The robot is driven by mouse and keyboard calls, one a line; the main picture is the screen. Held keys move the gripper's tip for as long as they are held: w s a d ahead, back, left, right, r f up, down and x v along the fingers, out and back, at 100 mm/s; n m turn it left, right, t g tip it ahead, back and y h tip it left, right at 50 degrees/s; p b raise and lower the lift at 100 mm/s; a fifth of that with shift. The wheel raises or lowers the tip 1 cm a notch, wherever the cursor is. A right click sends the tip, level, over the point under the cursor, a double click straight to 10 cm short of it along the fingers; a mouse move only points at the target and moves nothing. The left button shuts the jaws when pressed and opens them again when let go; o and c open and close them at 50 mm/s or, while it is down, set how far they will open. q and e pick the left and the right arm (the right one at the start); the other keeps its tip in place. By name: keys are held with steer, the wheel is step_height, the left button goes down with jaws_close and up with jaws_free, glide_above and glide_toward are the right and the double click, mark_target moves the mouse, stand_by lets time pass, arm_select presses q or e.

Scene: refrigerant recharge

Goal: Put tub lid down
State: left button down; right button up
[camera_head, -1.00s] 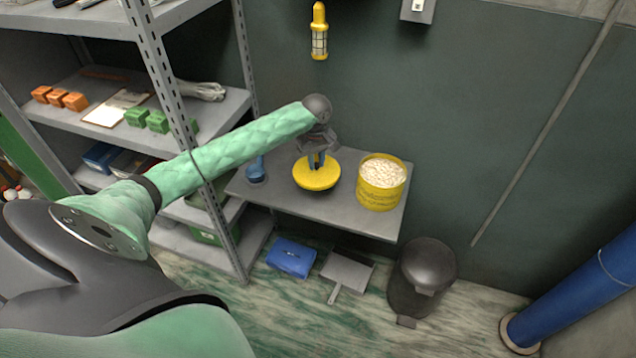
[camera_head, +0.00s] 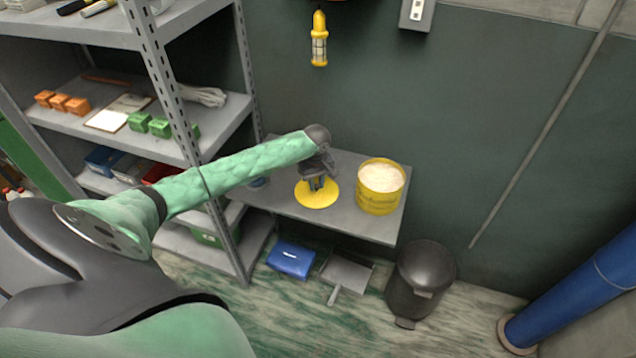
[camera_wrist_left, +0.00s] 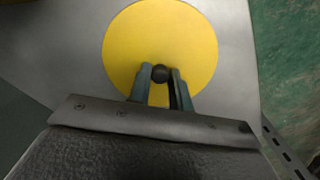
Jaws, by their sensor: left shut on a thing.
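The tub lid (camera_head: 305,200) is a flat yellow disc at the surface of the grey wall shelf, left of the tub. My left gripper (camera_head: 317,186) points down over its middle. In the left wrist view the lid (camera_wrist_left: 135,45) fills the upper centre, and my left gripper (camera_wrist_left: 160,76) is shut on its small dark round knob. The lid looks level and appears to rest on the shelf, though its underside is hidden. The yellow tub (camera_head: 378,197) stands upright and open beside the lid, full of pale contents. My right gripper is not in view.
The grey shelf (camera_head: 345,222) has a narrow bare strip in front of the lid. A metal rack (camera_head: 185,125) with several boxes stands at the left. A black bin (camera_head: 420,275), a dustpan (camera_head: 347,272) and a blue box (camera_head: 290,260) are on the floor below.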

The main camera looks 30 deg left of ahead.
mark_target(317, 185)
arm_select(q)
steer(key=shift+f, duration=0.15)
steer(key=c, duration=1.3)
jaws_free()
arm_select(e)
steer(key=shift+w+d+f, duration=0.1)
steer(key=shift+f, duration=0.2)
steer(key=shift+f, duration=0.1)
arm_select(q)
step_height(317, 185, up, 12)
steer(key=b, duration=0.2)
steer(key=shift+b, duration=0.4)
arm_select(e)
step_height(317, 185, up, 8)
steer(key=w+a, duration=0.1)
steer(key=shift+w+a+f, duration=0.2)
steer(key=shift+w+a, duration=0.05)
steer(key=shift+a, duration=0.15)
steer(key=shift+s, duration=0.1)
